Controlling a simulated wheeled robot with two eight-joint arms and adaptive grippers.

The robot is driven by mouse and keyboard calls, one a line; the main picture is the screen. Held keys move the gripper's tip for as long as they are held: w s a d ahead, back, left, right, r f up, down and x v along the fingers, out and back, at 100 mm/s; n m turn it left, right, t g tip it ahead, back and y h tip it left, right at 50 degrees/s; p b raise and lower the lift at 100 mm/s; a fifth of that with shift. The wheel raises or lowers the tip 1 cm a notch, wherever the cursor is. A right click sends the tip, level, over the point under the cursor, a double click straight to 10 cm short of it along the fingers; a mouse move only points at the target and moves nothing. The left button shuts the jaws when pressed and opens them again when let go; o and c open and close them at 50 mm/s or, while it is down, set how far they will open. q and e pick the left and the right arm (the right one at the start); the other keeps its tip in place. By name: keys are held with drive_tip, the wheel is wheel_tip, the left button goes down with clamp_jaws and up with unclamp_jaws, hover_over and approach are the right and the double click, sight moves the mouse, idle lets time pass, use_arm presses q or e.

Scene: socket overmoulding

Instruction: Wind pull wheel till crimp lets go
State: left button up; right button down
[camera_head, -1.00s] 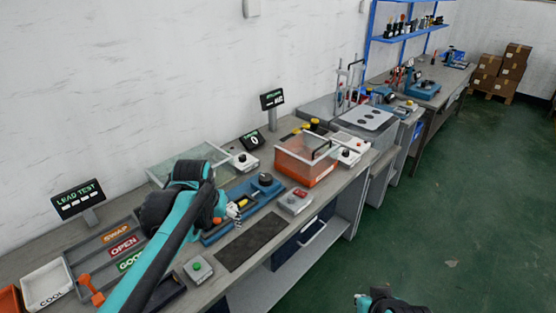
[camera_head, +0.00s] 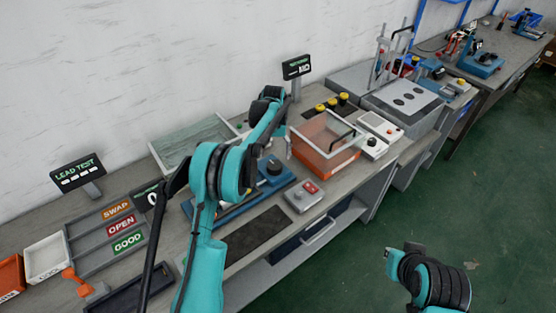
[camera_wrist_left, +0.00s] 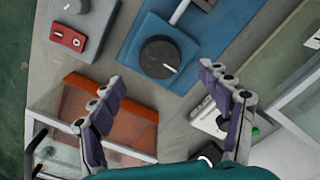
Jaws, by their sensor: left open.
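The dark round knob of the pull rig, which I take for the pull wheel (camera_head: 273,169), sits on the blue base (camera_head: 290,181) at mid bench. In the left wrist view the wheel (camera_wrist_left: 160,57), with a white mark line, lies just beyond my left gripper (camera_wrist_left: 160,84). The gripper is open and empty, its two fingers apart, one on either side below the wheel, not touching it. In the head view my left arm covers part of the blue base, and its fingers are mostly hidden. I cannot make out the crimp. My right arm shows at lower right, its gripper out of sight.
A grey box with a red panel (camera_head: 303,196) stands in front of the wheel. An orange bin with a clear cover (camera_head: 325,146) is to the right. A glass-topped tray (camera_head: 190,142) is behind. A black mat (camera_head: 258,235) lies in front.

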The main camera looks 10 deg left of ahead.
sight(275, 165)
use_arm(q)
wheel_tip(275, 165, down, 6)
drive_tip(key=shift+f+b, duration=0.1)
drive_tip(key=shift+b, duration=0.6)
drive_tip(key=c, duration=1.2)
